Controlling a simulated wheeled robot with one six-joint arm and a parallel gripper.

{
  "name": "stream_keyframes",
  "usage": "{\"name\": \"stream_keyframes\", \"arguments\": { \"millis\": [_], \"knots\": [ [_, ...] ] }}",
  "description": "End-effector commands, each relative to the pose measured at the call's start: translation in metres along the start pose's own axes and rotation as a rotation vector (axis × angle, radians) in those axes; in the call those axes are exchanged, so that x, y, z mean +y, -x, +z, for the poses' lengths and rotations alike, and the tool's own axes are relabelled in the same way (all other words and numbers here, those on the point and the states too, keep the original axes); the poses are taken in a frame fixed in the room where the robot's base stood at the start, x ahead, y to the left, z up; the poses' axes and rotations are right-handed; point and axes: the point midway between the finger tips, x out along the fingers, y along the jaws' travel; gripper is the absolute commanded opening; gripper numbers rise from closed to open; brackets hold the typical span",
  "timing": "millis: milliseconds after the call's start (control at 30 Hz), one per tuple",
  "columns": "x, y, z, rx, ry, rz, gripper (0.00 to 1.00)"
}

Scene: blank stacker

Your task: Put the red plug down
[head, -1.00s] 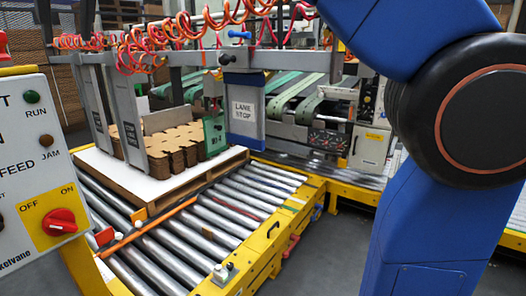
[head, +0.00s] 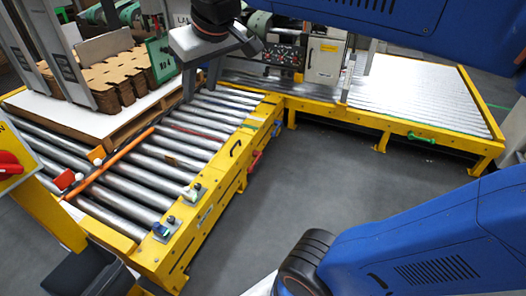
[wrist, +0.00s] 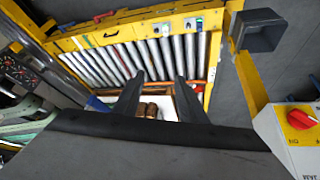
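My gripper (wrist: 160,76) is open in the wrist view, with its two dark fingers apart and nothing seen between them. In the head view its dark body (head: 207,42) is above the roller conveyor (head: 165,150), near the cardboard stack. I cannot pick out a red plug for certain. A small red piece (head: 256,158) is on the conveyor's yellow side, and a red block (head: 65,180) is by the orange bar. Two small fittings, one blue-topped (head: 165,227) and one greenish (head: 195,190), sit on the near yellow rail.
Stacked brown cardboard (head: 110,75) lies on a white-topped pallet (head: 70,118). An orange bar (head: 115,158) crosses the rollers. A control panel with a red knob (wrist: 302,118) and a dark bin (wrist: 260,32) stand nearby. Grey floor (head: 290,190) is open beside the conveyor.

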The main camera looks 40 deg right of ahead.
Motion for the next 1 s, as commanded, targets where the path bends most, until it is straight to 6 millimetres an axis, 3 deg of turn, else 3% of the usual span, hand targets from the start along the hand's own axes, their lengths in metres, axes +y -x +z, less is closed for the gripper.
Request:
{"name": "stream_keyframes", "arguments": {
  "millis": [33,300,500,667,1000],
  "knots": [
    [0.010,-0.011,0.024,-0.012,-0.023,0.008,0.38],
    [0.038,-0.070,0.137,-0.065,-0.120,0.034,0.38],
    [0.044,-0.100,0.195,-0.089,-0.172,0.044,0.38],
    [0.045,-0.110,0.213,-0.096,-0.186,0.047,0.38],
    [0.045,-0.110,0.214,-0.096,-0.187,0.047,0.38]
  ]
}}
